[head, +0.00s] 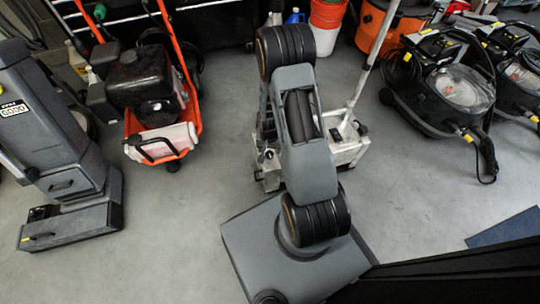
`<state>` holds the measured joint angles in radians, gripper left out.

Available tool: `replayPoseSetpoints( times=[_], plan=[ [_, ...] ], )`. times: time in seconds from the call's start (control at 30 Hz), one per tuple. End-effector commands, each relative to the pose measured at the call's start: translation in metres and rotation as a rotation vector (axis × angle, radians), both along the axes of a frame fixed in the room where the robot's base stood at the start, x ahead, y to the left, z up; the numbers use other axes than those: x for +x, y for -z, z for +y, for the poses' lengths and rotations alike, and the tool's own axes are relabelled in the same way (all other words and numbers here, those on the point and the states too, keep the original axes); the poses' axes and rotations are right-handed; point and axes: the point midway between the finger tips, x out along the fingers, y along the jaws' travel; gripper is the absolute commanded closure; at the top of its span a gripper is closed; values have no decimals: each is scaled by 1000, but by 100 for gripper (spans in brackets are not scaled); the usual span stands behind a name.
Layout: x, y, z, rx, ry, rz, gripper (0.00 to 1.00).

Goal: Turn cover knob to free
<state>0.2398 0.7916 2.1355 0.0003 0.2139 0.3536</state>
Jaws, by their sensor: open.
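I cannot make out a cover knob in the head view. A black floor machine with a clear domed cover (462,86) stands at the right, with yellow parts and a hose. A second similar machine (522,78) is partly cut off by the right edge. A grey upright floor machine (62,165) stands at the left. Any knob on these is too small to tell. My arm rises from my base in the middle of the view and reaches away from me. My gripper does not show; the arm's far end is hidden behind its own links.
A red-framed machine with a black engine (150,85) stands at the upper left. A whitish wheeled cart (348,150) with a pole is partly behind my arm. An orange bucket (326,22) and an orange-black vacuum (385,28) stand at the back. Grey floor (415,200) is clear at right.

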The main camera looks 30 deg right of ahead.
Motion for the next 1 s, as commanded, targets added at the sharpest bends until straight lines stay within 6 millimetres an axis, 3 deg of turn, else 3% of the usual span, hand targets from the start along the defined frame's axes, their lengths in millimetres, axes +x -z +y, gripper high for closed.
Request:
replayPoseSetpoints(
  times=[0.1, 0.3, 0.73, 1.0],
  plan=[
    [-1, 21, 0, 1, 0, 3, 35],
    [0, 36, 0, 1, -1, 1, 35],
    [0, 40, 0, 0, -1, 0, 35],
    [0, 40, 0, 0, -1, 0, 61]
  ],
)
